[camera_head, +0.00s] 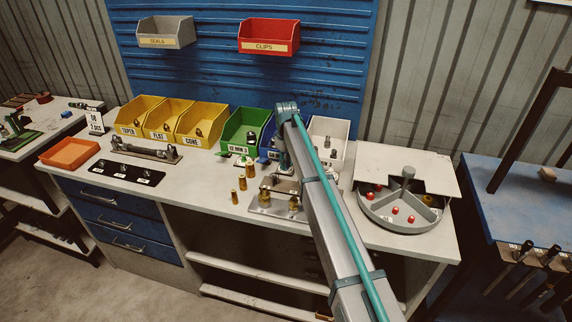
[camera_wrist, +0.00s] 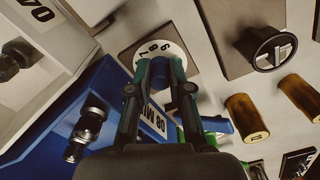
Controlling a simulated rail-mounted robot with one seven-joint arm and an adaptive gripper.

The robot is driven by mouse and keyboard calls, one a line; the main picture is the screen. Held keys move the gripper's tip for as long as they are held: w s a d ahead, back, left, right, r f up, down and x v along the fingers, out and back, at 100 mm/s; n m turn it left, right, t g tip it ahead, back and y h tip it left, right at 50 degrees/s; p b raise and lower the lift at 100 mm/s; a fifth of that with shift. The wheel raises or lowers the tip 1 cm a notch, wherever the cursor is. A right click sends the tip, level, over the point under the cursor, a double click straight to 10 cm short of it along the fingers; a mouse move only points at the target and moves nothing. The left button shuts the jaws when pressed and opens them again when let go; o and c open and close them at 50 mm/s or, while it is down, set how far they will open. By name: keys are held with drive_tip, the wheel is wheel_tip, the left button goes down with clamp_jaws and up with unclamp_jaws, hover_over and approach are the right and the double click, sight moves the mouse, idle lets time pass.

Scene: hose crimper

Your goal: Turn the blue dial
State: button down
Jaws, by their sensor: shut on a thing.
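In the wrist view the blue dial (camera_wrist: 160,85) sits in the middle of a white numbered ring (camera_wrist: 158,48) on a dark square plate. My gripper (camera_wrist: 161,72) has its two dark fingers on either side of the dial and is shut on it. The fingers cover part of the dial and the lower part of the ring. I cannot read a pointer or mark on the dial. In the head view my arm hides the dial and most of the gripper.
A black round knob (camera_wrist: 272,48) on a plate and brass cylinders (camera_wrist: 247,116) stand to the right. A blue bin (camera_wrist: 95,100) is close on the left, beside a white bin (camera_head: 327,134). A grey round tray (camera_head: 388,212) with red balls lies right of my arm.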

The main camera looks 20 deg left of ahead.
drive_tip(key=shift+n, duration=0.3)
drive_tip(key=shift+w, duration=0.1)
drive_tip(key=c, duration=1.1)
unclamp_jaws()
wheel_tip(320, 180, up, 12)
drive_tip(key=shift+r, duration=0.1)
